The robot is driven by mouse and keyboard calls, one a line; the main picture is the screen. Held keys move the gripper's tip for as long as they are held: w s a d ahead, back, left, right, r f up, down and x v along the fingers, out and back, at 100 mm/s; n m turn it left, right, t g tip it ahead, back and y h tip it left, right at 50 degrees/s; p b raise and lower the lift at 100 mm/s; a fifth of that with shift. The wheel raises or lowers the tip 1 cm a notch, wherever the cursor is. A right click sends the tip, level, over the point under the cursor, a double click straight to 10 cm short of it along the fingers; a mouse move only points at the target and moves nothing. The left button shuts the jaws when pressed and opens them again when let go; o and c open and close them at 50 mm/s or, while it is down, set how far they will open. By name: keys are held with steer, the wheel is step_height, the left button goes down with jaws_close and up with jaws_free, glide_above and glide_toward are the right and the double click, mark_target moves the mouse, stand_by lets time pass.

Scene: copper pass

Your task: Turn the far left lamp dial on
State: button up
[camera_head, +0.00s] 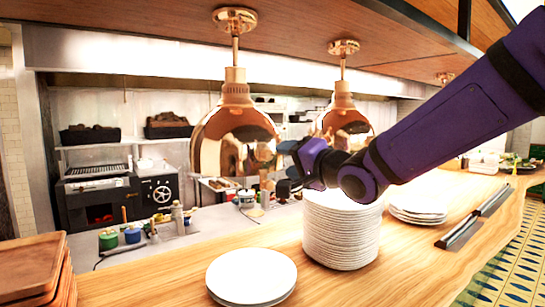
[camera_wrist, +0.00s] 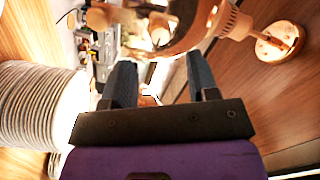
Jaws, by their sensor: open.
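The far left copper lamp (camera_head: 235,140) hangs on a rod from the wooden overhang. No dial on it can be made out clearly in either view. My gripper (camera_head: 284,172) is just right of this lamp's lower rim in the head view; whether it touches cannot be told. In the wrist view my gripper (camera_wrist: 160,85) is open, with two dark fingers apart and no object held between them. A copper lamp shade (camera_wrist: 185,25) shows just beyond the fingertips, with its round ceiling mount (camera_wrist: 277,42) at the right.
A second copper lamp (camera_head: 343,122) hangs to the right, behind my arm. A tall plate stack (camera_head: 341,235) stands below my gripper on the wooden counter (camera_head: 150,285). A low plate stack (camera_head: 251,275) is in front. Wooden trays (camera_head: 32,268) sit at the left.

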mark_target(270, 155)
steer(key=shift+x, duration=3.2)
steer(key=c, duration=0.9)
